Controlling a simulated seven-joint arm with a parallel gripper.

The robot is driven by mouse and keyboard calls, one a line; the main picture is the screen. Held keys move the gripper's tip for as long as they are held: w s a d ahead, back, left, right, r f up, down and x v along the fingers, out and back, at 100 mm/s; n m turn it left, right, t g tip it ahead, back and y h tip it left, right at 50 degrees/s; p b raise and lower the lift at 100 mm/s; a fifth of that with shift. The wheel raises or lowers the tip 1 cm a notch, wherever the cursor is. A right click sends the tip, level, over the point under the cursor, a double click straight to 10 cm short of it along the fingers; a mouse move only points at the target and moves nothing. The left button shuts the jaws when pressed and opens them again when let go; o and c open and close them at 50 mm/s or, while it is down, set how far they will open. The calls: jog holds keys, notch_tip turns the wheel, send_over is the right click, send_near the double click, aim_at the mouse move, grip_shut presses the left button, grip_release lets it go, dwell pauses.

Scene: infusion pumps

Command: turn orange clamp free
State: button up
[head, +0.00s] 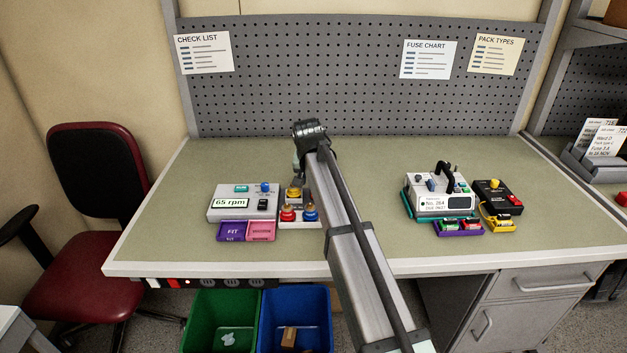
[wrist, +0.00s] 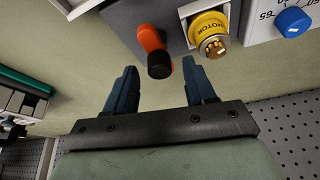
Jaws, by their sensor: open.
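The orange clamp (wrist: 151,38) shows in the wrist view as a short lever with a round black tip, set on a grey unit beside a yellow knob marked MOTOR (wrist: 210,28). My gripper (wrist: 159,68) is open and empty, its two blue fingers apart. In the picture the clamp's black tip lies between the fingertips; whether they are level with it in depth I cannot tell. In the head view the arm hides the clamp and most of the gripper.
A white device (head: 424,187) stands right; the bench between is clear.

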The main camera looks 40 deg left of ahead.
jog(key=v, duration=1.3)
jog(key=shift+r, duration=0.15)
